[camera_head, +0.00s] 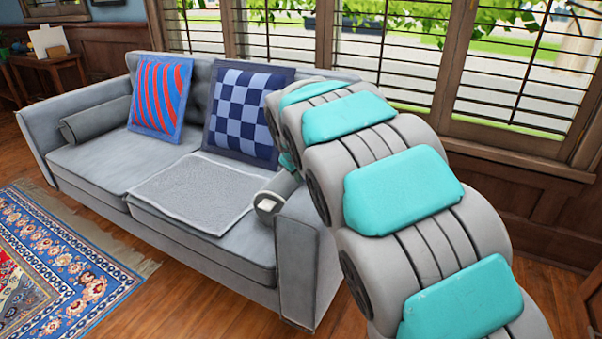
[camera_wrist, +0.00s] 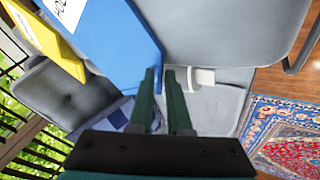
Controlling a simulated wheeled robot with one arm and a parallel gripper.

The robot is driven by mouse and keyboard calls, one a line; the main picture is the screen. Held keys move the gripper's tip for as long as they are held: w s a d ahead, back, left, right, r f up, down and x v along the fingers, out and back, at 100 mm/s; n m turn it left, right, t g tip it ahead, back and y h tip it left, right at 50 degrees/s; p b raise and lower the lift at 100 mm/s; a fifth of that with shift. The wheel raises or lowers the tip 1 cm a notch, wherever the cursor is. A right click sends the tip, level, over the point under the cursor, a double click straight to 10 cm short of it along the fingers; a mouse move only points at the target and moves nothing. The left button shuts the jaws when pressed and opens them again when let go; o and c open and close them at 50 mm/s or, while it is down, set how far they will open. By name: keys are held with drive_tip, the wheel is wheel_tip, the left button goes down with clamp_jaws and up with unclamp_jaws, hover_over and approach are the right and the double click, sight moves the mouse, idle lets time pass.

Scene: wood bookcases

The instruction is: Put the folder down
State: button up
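A blue folder (camera_wrist: 122,42) fills the upper left of the wrist view, very close to the camera. It bears a white label with dark letters. My gripper (camera_wrist: 161,78) has its two dark green fingers only a narrow gap apart, at the folder's lower right edge. It looks shut on that edge, though the contact is partly hidden by the left finger. In the head view my gripper and the folder are hidden behind my arm.
A grey sofa (camera_head: 98,165) carries a red-blue cushion (camera_head: 160,95), a checkered cushion (camera_head: 245,112) and a grey blanket (camera_head: 195,190). A yellow piece (camera_wrist: 45,40) shows beside the folder. Windows stand behind; a patterned rug (camera_head: 60,265) lies in front.

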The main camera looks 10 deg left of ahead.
drive_tip(key=shift+r, duration=0.15)
drive_tip(key=v, duration=1.2)
drive_tip(key=s+d+f+m+g+h, duration=0.1)
drive_tip(key=s+d+f+m+g, duration=0.2)
drive_tip(key=s+d, duration=0.55)
drive_tip(key=s+d+f+m+g, duration=0.1)
drive_tip(key=s+d+f+m, duration=0.25)
drive_tip(key=s+d, duration=0.5)
drive_tip(key=s+d+f+m+g, duration=0.1)
drive_tip(key=s+d+f, duration=0.1)
drive_tip(key=s, duration=0.6)
drive_tip(key=s+d+f+m+g, duration=0.1)
drive_tip(key=s+d+f+g, duration=0.1)
drive_tip(key=s+f, duration=0.3)
drive_tip(key=s+d+f+m+g, duration=0.1)
drive_tip(key=s+d+f+m, duration=0.1)
drive_tip(key=s, duration=0.8)
drive_tip(key=shift+s+d+f+g+y+b, duration=0.3)
drive_tip(key=shift+s+d+f+y+b, duration=0.1)
drive_tip(key=shift+d+f, duration=0.5)
